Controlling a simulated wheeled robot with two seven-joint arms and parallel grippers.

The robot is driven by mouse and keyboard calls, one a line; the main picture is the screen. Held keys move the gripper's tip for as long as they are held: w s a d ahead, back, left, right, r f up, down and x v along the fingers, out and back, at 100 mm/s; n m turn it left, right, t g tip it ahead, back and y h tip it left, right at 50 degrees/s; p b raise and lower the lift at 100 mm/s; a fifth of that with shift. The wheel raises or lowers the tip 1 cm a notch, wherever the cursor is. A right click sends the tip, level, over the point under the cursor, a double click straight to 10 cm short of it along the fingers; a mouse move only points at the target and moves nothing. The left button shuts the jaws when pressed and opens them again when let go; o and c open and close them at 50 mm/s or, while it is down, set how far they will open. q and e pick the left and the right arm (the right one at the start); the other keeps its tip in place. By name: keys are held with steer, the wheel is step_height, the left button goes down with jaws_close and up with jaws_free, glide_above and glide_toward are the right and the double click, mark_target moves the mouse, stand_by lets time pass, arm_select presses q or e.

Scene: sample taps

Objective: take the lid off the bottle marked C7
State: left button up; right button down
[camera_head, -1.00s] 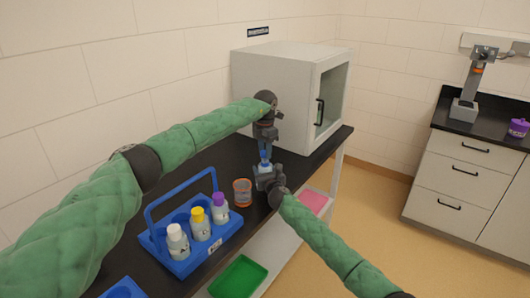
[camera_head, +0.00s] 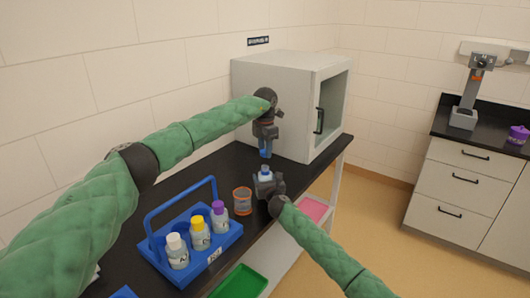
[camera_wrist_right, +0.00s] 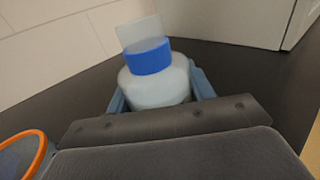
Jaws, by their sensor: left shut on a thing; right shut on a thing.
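The bottle (camera_head: 265,180) is pale and held upright in my right gripper (camera_head: 266,187) above the dark bench. The right wrist view shows its pale body (camera_wrist_right: 155,90), a blue band (camera_wrist_right: 149,57) and a pale upright part above that; the gripper's fingers close on both sides. No C7 mark is readable. My left gripper (camera_head: 265,148) points down above the bottle, shut on a small blue lid (camera_head: 265,154). A gap separates the lid from the bottle.
A blue rack (camera_head: 212,255) holds bottles with white, yellow and purple caps. An orange-rimmed jar (camera_head: 242,201) stands between rack and right gripper. A grey cabinet (camera_head: 273,105) stands close behind my left gripper. A green tray (camera_head: 243,283) lies below the bench.

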steer(key=shift+c, duration=2.4)
jaws_free()
steer(key=shift+s, duration=0.1)
arm_select(q)
steer(key=shift+f+b, duration=0.85)
arm_select(e)
steer(key=v, duration=1.2)
